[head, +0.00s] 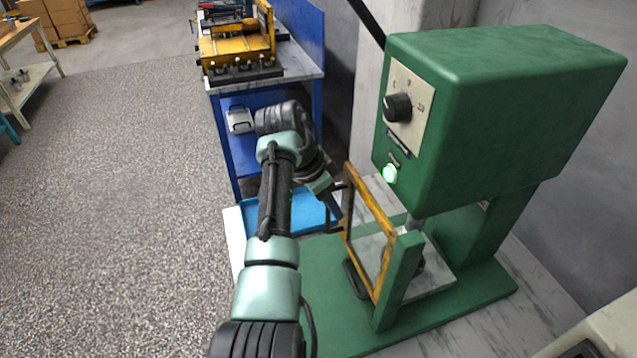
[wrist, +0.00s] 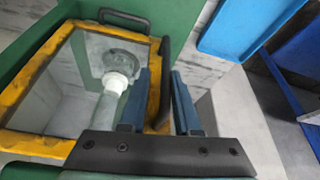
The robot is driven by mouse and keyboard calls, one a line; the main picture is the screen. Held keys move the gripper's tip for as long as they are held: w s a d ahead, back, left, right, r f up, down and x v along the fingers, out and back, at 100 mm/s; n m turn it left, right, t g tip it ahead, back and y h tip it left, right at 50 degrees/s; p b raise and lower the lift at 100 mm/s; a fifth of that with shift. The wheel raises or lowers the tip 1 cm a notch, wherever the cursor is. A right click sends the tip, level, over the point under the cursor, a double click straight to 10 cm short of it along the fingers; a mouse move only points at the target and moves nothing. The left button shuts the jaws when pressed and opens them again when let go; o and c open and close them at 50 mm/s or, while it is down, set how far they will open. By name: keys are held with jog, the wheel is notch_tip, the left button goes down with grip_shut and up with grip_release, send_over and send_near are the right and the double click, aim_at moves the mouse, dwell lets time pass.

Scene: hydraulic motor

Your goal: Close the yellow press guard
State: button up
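The yellow press guard (head: 372,202) is a yellow frame around a clear pane. It stands upright by a green post (head: 400,268) on the green press (head: 510,100), at an angle to the press plate. In the wrist view the guard (wrist: 38,143) fills the left side, with a pale cylindrical press part (wrist: 114,84) seen through the pane. My gripper (wrist: 161,75) is at the guard's handle edge. Its two blue fingers are apart, and the black handle (wrist: 165,50) shows between them. In the head view my gripper (head: 335,212) is left of the guard, partly hidden.
A blue tray (head: 300,215) lies behind my gripper. A blue bench (head: 240,150) with a yellow fixture (head: 236,48) stands at the back. The floor (head: 110,200) at left is clear.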

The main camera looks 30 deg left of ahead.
jog(key=v, duration=0.9)
jog(key=shift+b, duration=0.4)
jog(key=shift+s, duration=0.2)
